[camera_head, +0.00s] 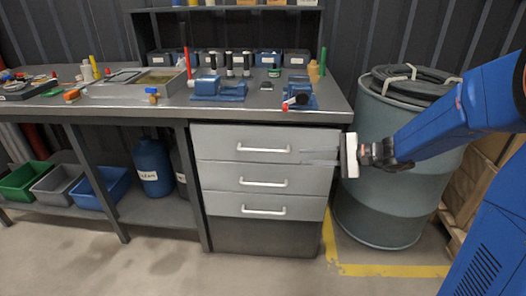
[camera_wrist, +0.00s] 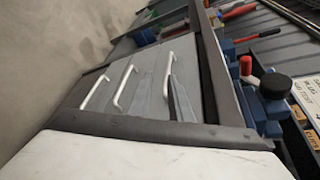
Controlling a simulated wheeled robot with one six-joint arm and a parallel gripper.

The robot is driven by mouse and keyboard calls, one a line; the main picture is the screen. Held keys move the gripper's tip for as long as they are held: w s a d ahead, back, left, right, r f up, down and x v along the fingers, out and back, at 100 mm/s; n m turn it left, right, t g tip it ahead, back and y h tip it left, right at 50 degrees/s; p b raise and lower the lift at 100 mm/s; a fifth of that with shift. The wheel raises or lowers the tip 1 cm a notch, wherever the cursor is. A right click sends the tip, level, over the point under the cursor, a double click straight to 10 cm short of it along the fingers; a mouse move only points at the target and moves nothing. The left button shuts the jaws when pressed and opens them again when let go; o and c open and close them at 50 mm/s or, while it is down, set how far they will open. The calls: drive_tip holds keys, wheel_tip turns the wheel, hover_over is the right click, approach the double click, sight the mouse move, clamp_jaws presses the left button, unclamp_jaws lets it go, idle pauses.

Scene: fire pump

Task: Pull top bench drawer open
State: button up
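The top drawer (camera_head: 215,139) is the uppermost of three grey drawers under the bench, and its face looks flush with the bench front. Its pale bar handle (camera_head: 264,149) also shows in the wrist view (camera_wrist: 168,75). My gripper (camera_head: 303,156) comes in from the right, its white body beside the drawer's right edge. Its thin grey fingers point left across the right part of the drawer face, apart from the handle. In the wrist view a dark finger (camera_wrist: 182,102) shows near the handle. The gap between the fingers is not clear.
A large grey-blue drum (camera_head: 385,205) stands right of the bench, under my arm. The bench top (camera_head: 250,108) holds blue fixtures, a tray and tools. Bins and a blue jug (camera_head: 152,165) sit on the lower left shelf. The floor before the drawers is clear.

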sight(268, 151)
drive_tip(key=shift+m+t+y, duration=0.3)
drive_tip(key=shift+m+t, duration=0.2)
drive_tip(key=w+x, duration=0.1)
drive_tip(key=x, duration=1.1)
drive_tip(key=w+d+x, duration=0.1)
drive_tip(key=x, duration=0.5)
drive_tip(key=shift+w+d+f, duration=0.1)
drive_tip(key=shift+w+f, duration=0.05)
drive_tip(key=shift+w, duration=0.2)
clamp_jaws()
